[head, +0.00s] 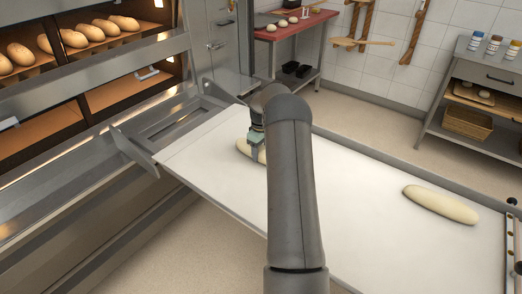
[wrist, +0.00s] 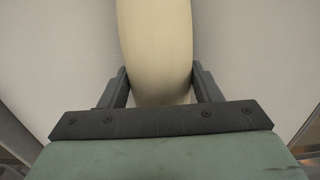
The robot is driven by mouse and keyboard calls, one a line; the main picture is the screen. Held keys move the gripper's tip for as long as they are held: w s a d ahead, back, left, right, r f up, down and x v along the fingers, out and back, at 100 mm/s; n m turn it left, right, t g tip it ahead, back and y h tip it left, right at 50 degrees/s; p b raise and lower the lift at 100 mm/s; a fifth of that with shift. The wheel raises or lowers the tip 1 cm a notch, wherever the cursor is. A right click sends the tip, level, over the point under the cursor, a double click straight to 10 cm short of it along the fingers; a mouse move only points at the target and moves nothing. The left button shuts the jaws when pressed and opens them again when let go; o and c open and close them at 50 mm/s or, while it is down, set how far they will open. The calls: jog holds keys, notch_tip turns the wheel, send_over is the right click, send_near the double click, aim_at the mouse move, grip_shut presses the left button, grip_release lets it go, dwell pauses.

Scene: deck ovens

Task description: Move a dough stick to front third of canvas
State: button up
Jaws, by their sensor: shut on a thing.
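A pale dough stick (wrist: 155,50) lies between the two fingers of my gripper (wrist: 160,92) in the wrist view. My gripper is shut on it. In the head view this dough stick (head: 246,149) shows only in part beside my gripper (head: 255,141), near the oven end of the white canvas (head: 340,205); my arm hides the rest. I cannot tell whether it touches the canvas. A second dough stick (head: 440,204) lies on the canvas at the right, apart from my gripper.
The deck oven (head: 85,95) stands at the left with several loaves (head: 85,37) in its upper chamber. A red-topped table (head: 295,25) stands behind. A shelf unit (head: 475,85) is at the right. The canvas between the dough sticks looks clear where my arm does not cover it.

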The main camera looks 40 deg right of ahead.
jog(key=shift+r, duration=0.1)
jog(key=shift+f, duration=0.2)
jog(key=o, duration=1.2)
jog(key=shift+r, duration=0.1)
